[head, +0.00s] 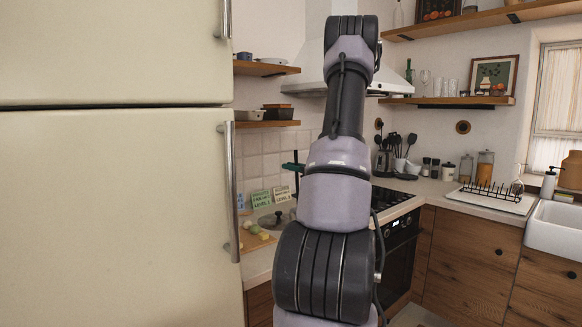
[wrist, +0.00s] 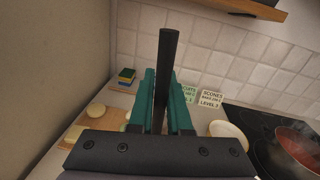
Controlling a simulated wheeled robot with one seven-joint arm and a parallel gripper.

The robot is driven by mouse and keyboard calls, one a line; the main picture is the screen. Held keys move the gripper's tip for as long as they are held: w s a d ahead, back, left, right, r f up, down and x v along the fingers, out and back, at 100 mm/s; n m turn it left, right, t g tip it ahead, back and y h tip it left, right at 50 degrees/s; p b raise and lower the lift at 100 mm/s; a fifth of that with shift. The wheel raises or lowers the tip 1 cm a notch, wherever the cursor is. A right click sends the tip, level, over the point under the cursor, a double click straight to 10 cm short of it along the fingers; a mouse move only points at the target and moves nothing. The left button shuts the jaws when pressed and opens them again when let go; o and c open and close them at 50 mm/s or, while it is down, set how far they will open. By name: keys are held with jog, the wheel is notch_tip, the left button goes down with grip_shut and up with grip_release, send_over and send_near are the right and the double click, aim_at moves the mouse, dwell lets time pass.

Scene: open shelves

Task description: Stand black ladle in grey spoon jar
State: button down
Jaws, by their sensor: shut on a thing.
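My gripper (wrist: 162,80) has teal fingers that are shut on an upright black rod, which looks like the handle of the black ladle (wrist: 167,50). The ladle's bowl is not visible in the wrist view.
A large cream fridge (head: 115,200) fills the left. A black hob (wrist: 265,138) carries a red pan (wrist: 300,145). A dish rack (head: 490,192) stands right. Wooden shelves overhang the counter.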

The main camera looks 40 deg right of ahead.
jog(key=c, duration=0.8)
grip_release()
jog(key=s, duration=0.3)
jog(key=s+d, duration=0.1)
jog(key=s, duration=0.3)
jog(key=s+d, duration=0.1)
jog(key=s, duration=0.2)
jog(key=shift+s+r, duration=0.15)
jog(key=shift+s, duration=0.2)
